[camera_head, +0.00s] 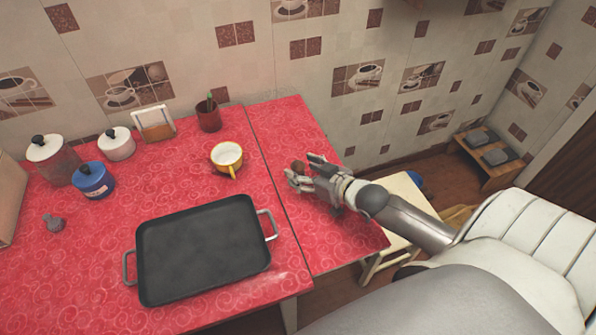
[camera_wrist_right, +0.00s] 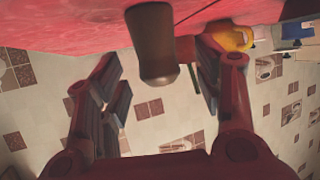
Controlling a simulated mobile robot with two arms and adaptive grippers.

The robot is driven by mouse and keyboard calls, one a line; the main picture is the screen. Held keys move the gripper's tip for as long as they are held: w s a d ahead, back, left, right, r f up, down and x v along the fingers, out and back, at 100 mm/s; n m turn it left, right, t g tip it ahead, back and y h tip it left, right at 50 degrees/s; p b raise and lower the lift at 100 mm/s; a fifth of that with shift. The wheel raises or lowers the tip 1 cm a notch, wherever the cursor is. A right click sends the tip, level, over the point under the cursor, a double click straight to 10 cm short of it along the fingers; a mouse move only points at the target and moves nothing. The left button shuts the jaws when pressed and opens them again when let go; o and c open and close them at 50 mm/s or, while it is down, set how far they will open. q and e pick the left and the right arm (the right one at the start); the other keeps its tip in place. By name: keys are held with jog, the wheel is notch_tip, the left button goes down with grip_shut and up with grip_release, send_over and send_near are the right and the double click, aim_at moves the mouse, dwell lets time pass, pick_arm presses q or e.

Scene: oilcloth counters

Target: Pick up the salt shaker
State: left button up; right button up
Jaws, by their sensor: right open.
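A small dark brown shaker, which I take as the salt shaker (camera_head: 298,165), stands on the right red counter, partly hidden by my right gripper (camera_head: 303,170). In the right wrist view, the brown shaker (camera_wrist_right: 155,45) shows upside down between the two fingers of the right gripper (camera_wrist_right: 158,68). The fingers are spread, with a visible gap on both sides of it, and nothing is gripped. My left gripper is not in view.
A yellow mug (camera_head: 227,158) and a brown cup (camera_head: 209,116) stand left of the gripper. A black tray (camera_head: 205,250) fills the front middle. Jars (camera_head: 93,181), a napkin holder (camera_head: 153,125) and a small grey object (camera_head: 53,223) are further left. The right counter's front is clear.

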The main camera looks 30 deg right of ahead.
aim_at(303, 170)
jog(key=shift+x, duration=1.5)
jog(key=shift+d, duration=0.1)
jog(key=c, duration=1.1)
